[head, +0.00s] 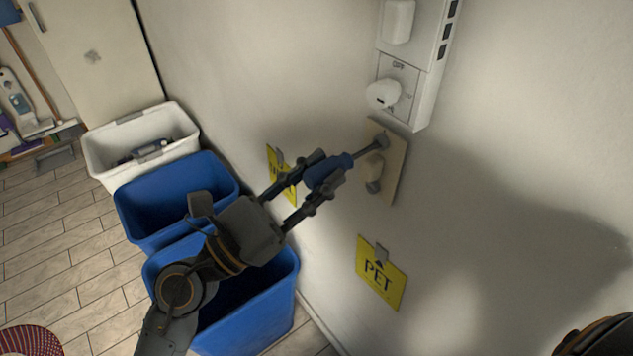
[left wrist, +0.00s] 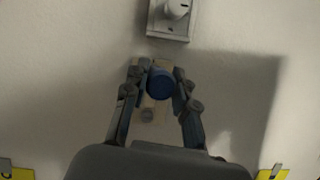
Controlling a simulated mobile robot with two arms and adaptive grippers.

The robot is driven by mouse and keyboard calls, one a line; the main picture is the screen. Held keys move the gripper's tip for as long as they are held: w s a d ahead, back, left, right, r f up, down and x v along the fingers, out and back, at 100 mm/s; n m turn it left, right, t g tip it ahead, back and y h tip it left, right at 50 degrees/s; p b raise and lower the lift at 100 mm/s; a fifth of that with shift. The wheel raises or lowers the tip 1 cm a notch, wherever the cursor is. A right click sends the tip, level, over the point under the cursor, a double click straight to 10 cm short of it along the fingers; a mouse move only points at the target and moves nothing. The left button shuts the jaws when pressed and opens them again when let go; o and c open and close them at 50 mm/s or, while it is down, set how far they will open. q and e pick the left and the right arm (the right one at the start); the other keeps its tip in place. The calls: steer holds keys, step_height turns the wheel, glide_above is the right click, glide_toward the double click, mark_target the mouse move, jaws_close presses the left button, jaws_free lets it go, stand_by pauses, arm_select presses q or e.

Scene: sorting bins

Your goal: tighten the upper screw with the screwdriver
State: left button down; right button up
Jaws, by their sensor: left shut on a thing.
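My left gripper (head: 328,171) is shut on the blue handle of the screwdriver (head: 334,169). The screwdriver's grey shaft points up and right to the upper part of a beige board (head: 396,170) on the wall. The shaft's tip meets or nearly meets the board near its top edge, where the upper screw cannot be made out clearly behind the tip. A roundish knob-like part (head: 373,186) shows lower on the board. In the left wrist view the blue handle end (left wrist: 160,84) sits between both fingers, in front of the board (left wrist: 151,128). My right gripper is not seen.
Blue bins (head: 285,318) and a white bin (head: 103,152) stand along the wall at left.

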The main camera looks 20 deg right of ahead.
arm_select(q)
steer(key=shift+m, duration=0.6)
steer(key=shift+f+m+g+b, duration=0.1)
steer(key=shift+m+g+b, duration=0.7)
steer(key=shift+m+b, duration=0.3)
steer(key=shift+m+g+b, duration=0.6)
steer(key=shift+m+b, duration=0.45)
steer(key=shift+m, duration=0.35)
